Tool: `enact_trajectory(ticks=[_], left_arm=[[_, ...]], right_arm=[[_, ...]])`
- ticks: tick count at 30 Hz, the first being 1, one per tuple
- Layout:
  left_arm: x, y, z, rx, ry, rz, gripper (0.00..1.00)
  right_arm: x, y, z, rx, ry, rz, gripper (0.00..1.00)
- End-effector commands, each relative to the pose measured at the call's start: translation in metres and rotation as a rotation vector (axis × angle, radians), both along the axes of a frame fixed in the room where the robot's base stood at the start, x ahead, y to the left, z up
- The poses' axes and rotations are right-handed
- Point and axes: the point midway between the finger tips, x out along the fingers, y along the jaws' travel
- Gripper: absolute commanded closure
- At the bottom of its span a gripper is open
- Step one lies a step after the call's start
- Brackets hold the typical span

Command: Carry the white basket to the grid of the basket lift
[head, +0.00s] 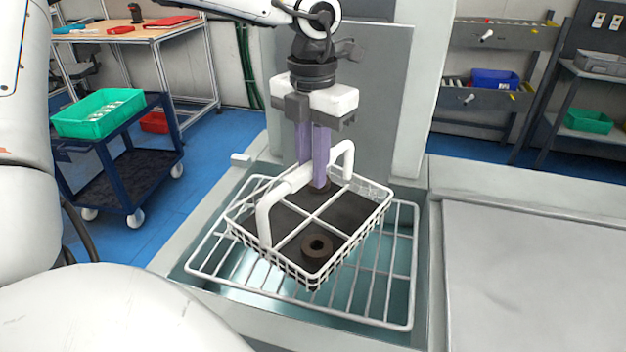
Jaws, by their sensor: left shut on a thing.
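The white basket (318,282) has a wire rim, dividers and a thick white handle (285,195) arching over it. A dark ring-shaped part (317,246) lies in its front compartment, and another dark part shows partly behind the fingers. My left gripper (314,182) points down with its purple fingers shut on the handle. The basket is over the white wire grid (400,290) of the basket lift, turned at an angle to it. I cannot tell whether the basket touches the grid. My right gripper is not in view.
The lift opening has a grey frame (432,270), with a grey panel (375,100) standing behind it. A grey flat surface (540,270) lies to the right. A blue cart (125,165) with a green bin (98,113) stands at the left.

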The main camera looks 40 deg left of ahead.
Motion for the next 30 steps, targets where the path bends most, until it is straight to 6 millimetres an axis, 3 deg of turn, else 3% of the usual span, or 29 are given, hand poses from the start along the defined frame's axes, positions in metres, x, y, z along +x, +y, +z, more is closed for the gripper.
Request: enact_trajectory(ticks=[7, 18, 19, 21, 30], left_arm=[[0.000, 0.000, -0.030, -0.001, 0.000, -0.001, 1.00], [0.000, 0.000, -0.034, -0.001, -0.003, 0.000, 1.00], [0.000, 0.000, -0.034, 0.000, 0.001, 0.000, 0.80], [0.000, 0.000, -0.034, 0.000, 0.001, 0.000, 0.69], [-0.001, 0.000, -0.033, -0.001, 0.001, 0.000, 0.67]], right_arm=[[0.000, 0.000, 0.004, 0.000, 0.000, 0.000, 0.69], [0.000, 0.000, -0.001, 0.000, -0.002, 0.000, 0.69], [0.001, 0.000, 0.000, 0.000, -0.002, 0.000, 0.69], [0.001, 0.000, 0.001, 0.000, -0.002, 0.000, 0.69], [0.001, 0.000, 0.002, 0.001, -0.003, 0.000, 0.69]])
